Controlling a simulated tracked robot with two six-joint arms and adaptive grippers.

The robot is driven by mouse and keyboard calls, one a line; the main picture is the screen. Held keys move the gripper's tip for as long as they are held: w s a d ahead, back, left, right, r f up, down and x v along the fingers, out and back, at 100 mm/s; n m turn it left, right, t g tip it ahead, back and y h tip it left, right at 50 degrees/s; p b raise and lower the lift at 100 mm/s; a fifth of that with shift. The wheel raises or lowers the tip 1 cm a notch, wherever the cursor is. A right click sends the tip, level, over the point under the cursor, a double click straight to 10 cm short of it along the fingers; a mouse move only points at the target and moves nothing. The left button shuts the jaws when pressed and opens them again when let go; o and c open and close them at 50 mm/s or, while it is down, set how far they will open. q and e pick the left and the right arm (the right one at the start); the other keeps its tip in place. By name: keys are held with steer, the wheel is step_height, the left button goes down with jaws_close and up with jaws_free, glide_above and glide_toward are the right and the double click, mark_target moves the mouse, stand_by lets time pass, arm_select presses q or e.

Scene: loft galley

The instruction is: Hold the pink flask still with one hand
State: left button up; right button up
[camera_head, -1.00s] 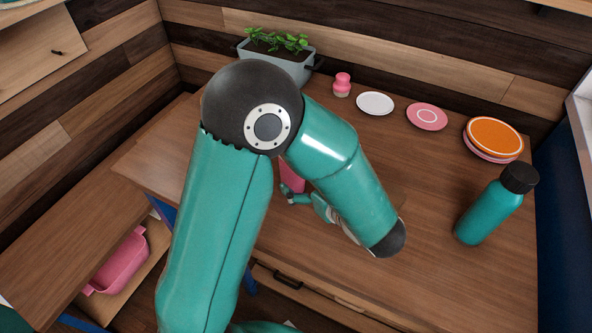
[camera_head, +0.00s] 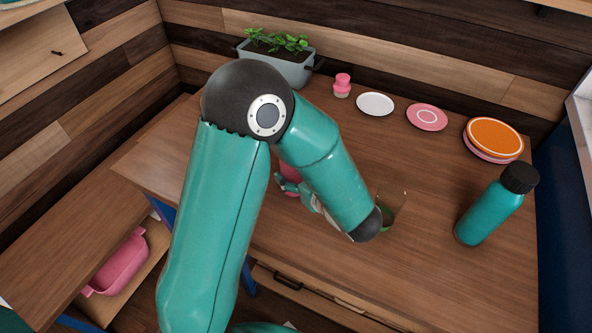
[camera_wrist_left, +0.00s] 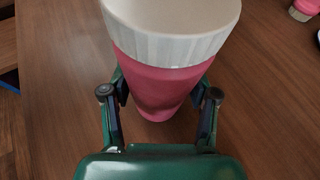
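The pink flask (camera_wrist_left: 160,88) with its pale ribbed lid (camera_wrist_left: 172,30) stands upright on the counter and fills the upper middle of the left wrist view. In the head view only a small pink part of it (camera_head: 290,173) shows behind my left arm. My left gripper (camera_wrist_left: 160,90) is open around the flask, one finger on each side. The flask hides the fingertips, so contact is unclear. In the head view the left gripper (camera_head: 287,184) is partly covered by my own forearm. My right gripper is not in view.
A clear glass (camera_head: 393,208) with something green stands just right of my left wrist. A teal bottle (camera_head: 490,212) stands at the right. Plates (camera_head: 375,104), a pink shaker (camera_head: 342,86) and a planter (camera_head: 285,66) line the back. The counter's middle is clear.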

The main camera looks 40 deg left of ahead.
arm_select(q)
steer(key=c, duration=0.5)
steer(key=shift+r, duration=0.15)
steer(key=shift+c, duration=0.2)
step_height(320, 180, up, 20)
steer(key=p, duration=0.4)
steer(key=o, duration=0.6)
jaws_close()
